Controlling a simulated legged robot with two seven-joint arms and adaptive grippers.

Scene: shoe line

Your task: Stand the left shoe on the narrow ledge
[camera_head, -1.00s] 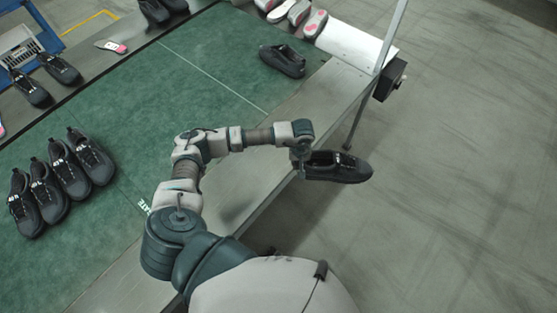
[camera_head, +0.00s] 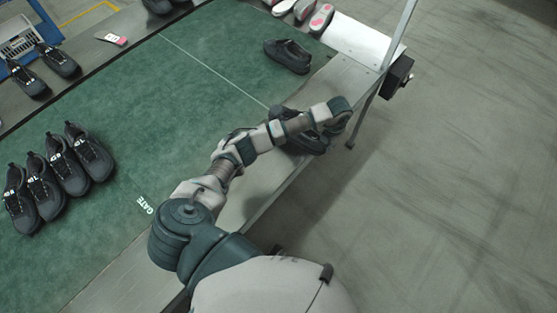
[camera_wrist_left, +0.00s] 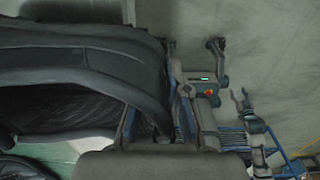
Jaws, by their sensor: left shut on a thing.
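A black shoe (camera_head: 300,142) is held by my left gripper (camera_head: 326,121), low over the grey metal ledge (camera_head: 253,192) along the green mat's right side. My forearm and wrist cover its middle and hide the fingers in the head view. I cannot tell whether the sole touches the ledge. In the left wrist view the shoe (camera_wrist_left: 75,70) fills the left side, large and close. A second black shoe (camera_head: 287,56) lies on the mat near its far right corner, apart from the held one. My right gripper is not in view.
Several black shoes (camera_head: 60,170) stand in a row on the mat (camera_head: 150,110) at the left. A white sloped plate (camera_head: 352,42), a post (camera_head: 401,35) and a black box (camera_head: 397,78) are at the ledge's far end. Open floor lies to the right.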

